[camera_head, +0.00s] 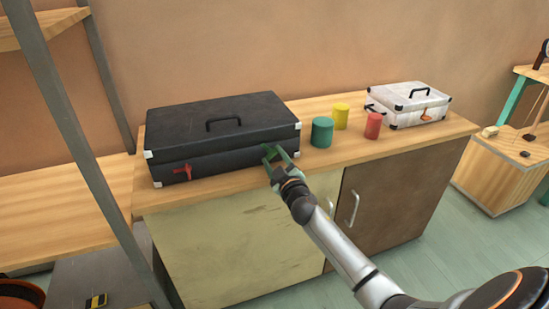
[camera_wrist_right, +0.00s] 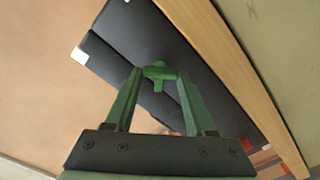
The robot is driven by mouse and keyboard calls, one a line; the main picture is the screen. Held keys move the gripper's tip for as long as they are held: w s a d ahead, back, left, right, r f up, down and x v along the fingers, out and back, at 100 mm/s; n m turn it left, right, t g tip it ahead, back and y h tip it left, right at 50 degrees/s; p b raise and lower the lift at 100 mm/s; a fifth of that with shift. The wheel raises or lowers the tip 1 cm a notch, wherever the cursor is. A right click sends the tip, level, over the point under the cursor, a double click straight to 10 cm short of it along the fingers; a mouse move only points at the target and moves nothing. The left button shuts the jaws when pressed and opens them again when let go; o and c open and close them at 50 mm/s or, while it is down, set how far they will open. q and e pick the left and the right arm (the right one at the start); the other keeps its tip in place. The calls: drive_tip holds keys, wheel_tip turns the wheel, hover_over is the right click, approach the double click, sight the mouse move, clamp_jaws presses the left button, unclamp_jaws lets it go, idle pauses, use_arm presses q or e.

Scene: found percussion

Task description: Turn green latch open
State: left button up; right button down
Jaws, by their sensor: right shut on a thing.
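A large closed black case (camera_head: 190,117) lies on the wooden counter (camera_head: 345,155), and it fills the middle of the right wrist view (camera_wrist_right: 140,35). The green latch (camera_wrist_right: 160,72) is a small T-shaped piece on the case's front side. My right gripper (camera_head: 275,155), with green fingers, reaches the front right part of the case. In the wrist view its fingertips (camera_wrist_right: 160,75) close on both ends of the latch's crossbar, with the stem between them. In the head view the fingers largely hide the latch. My left gripper is not in view.
A red latch (camera_head: 182,172) sits on the case's front left. To the right stand a green can (camera_head: 322,132), a yellow can (camera_head: 341,117), a red can (camera_head: 373,126) and a white case (camera_head: 408,100). A metal post (camera_head: 75,130) rises at the left.

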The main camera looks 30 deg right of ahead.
drive_tip(key=n, duration=0.4)
drive_tip(key=shift+n, duration=0.3)
drive_tip(key=n, duration=0.2)
drive_tip(key=shift+f+n, duration=0.1)
drive_tip(key=shift+n, duration=0.2)
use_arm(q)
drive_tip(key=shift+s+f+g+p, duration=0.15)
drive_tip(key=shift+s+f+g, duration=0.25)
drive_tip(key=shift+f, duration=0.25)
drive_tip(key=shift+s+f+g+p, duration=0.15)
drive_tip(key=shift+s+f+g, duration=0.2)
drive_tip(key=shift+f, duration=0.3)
use_arm(e)
drive_tip(key=shift+n, duration=1.4)
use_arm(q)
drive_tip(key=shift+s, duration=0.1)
use_arm(e)
drive_tip(key=shift+c, duration=1.2)
unclamp_jaws()
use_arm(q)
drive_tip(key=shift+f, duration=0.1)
